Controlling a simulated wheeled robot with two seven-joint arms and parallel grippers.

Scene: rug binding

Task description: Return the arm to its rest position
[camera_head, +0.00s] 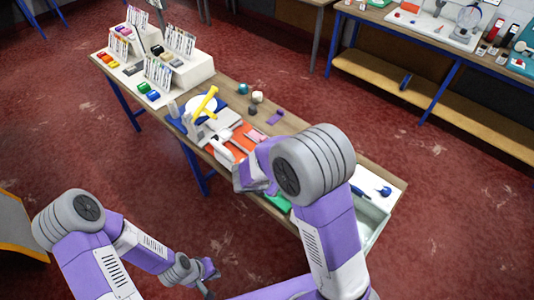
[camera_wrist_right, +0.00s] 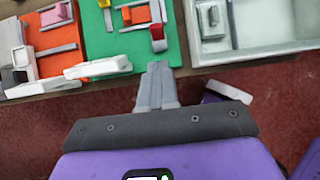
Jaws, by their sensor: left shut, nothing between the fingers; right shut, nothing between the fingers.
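My left arm comes in from the lower left in the head view. Its gripper (camera_head: 208,284) hangs low over the red floor, in front of the workbench, shut and empty. My right arm crosses the front of the bench in the head view, and its forearm and wrist hide its fingers there. In the right wrist view, my right gripper (camera_wrist_right: 158,70) is shut with nothing between its fingers. Its fingertips appear at the near edge of a green mat (camera_wrist_right: 98,42), which carries several small fixtures. I cannot tell the fingertips' height above the bench.
The bench holds an orange mat (camera_head: 242,141), a yellow-handled tool (camera_head: 207,103) and a white rack stand (camera_head: 196,70) at its far left. A pale tray (camera_head: 374,222) is at the right end. Another bench (camera_head: 440,38) stands behind. Open floor lies in front.

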